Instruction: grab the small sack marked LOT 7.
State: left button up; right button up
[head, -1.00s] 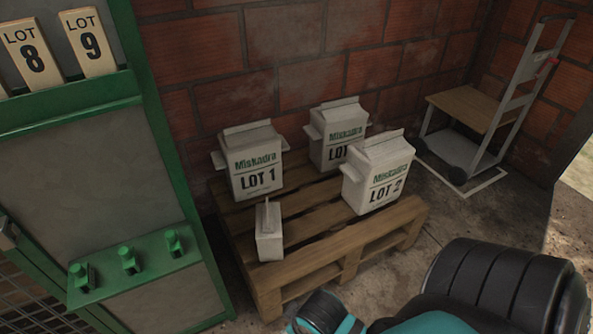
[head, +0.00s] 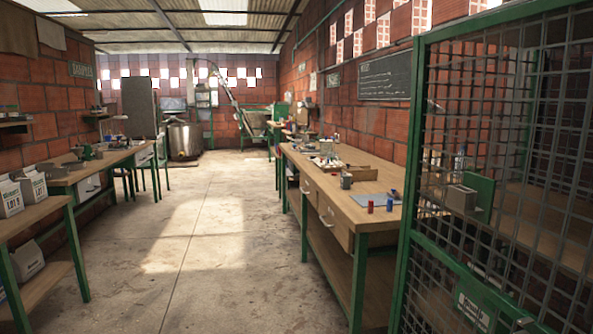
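I cannot make out a sack marked LOT 7 in the head view. A white sack (head: 9,199) with green and dark print stands at the far left on the wooden bench top, cut by the picture's edge. A second white sack (head: 34,188) stands beside it, with a LOT mark whose number is too small to read surely. Another pale sack or box (head: 27,261) sits on the shelf below, its mark unreadable. Neither of my grippers shows.
The left bench (head: 80,178) and the right workbench (head: 350,213) flank an open concrete aisle (head: 200,235). A green mesh cage (head: 500,200) stands close at the right. A metal tank (head: 183,140) stands at the back.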

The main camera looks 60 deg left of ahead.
aim_at(32, 187)
jog(key=u, duration=3.5)
